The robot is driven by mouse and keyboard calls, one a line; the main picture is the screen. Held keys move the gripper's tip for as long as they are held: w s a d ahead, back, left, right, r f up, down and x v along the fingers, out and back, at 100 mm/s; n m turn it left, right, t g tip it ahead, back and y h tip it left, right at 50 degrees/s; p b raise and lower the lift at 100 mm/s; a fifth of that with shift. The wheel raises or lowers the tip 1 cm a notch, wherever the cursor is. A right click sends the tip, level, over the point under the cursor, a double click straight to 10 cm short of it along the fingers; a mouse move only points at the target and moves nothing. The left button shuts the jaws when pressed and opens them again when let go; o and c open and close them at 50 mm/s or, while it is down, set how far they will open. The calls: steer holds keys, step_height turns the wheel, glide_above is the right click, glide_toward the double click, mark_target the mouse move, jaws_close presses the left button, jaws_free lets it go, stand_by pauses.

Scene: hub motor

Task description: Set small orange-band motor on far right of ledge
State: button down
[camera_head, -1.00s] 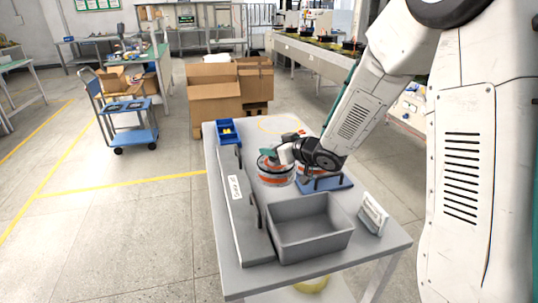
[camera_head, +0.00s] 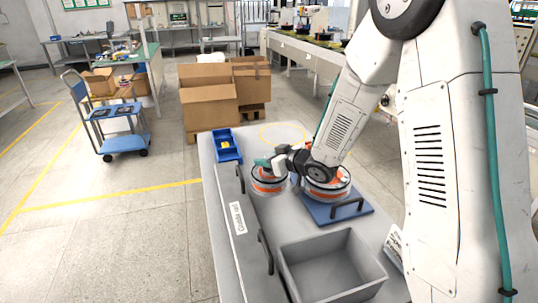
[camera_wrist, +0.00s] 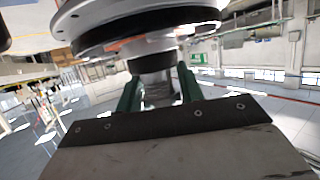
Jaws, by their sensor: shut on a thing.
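A motor with an orange band (camera_head: 268,187) hangs from my gripper (camera_head: 263,161), just right of the ledge's handled edge; I cannot tell whether it touches the surface below. In the wrist view, the green fingers (camera_wrist: 158,92) close around the motor's dark shaft, with its broad disc (camera_wrist: 145,25) above. A second orange-banded motor (camera_head: 326,193) sits on a blue plate (camera_head: 352,209) to the right, partly hidden by my arm. The long grey ledge (camera_head: 228,190) runs along the table's left side and has a white label.
A blue bin (camera_head: 227,146) with yellow contents stands at the ledge's far end. An empty grey tray (camera_head: 335,268) is nearer, and black handles (camera_head: 265,252) rise along the ledge's edge. A yellow circle (camera_head: 283,134) marks clear tabletop at the back.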

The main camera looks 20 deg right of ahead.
mark_target(267, 172)
steer(key=shift+f, duration=2.55)
steer(key=c, duration=0.9)
jaws_free()
steer(key=shift+f, duration=0.2)
steer(key=shift+r, duration=0.1)
